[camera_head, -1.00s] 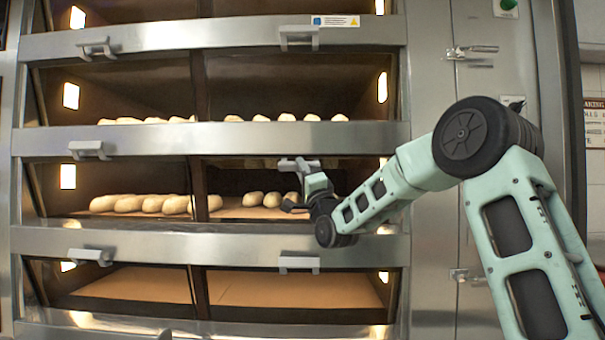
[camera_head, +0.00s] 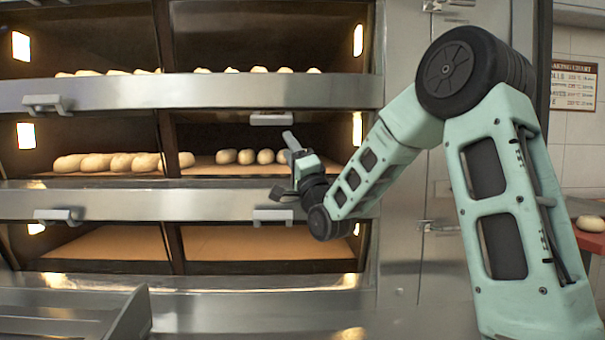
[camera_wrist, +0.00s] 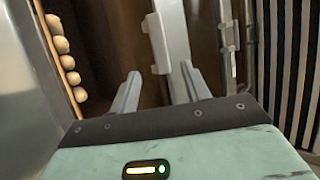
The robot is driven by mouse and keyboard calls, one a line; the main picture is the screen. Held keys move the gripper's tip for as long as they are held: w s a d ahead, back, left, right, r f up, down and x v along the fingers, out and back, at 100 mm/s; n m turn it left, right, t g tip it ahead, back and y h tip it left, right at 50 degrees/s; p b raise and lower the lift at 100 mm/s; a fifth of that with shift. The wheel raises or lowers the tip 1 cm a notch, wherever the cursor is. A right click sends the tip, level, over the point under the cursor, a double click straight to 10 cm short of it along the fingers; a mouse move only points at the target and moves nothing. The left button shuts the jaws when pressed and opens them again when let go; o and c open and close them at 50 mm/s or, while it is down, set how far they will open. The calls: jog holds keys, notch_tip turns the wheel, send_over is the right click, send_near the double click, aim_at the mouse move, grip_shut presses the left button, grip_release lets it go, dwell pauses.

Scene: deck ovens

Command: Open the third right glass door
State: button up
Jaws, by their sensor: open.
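The oven front has stacked decks with glass doors in left and right columns. The right door of the deck with pale loaves (camera_head: 250,157) has a handle (camera_head: 271,118) just below a steel bar; it sits lower than the left handle (camera_head: 47,103). Whether that door has tilted at all I cannot tell. My gripper (camera_head: 288,162) is in front of this deck, just below and right of the handle. In the wrist view my gripper (camera_wrist: 160,88) has its two fingers spread, with a pale handle (camera_wrist: 157,42) ahead between their lines, apart from them.
Another right handle (camera_head: 273,216) is on the bar below, close under my gripper. The lowest visible deck (camera_head: 250,243) looks empty. A grey metal edge (camera_head: 127,318) juts up at the lower left. A red surface (camera_head: 590,238) with bread stands at far right.

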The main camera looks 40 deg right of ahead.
jog(key=v, duration=0.7)
jog(key=shift+f, duration=0.1)
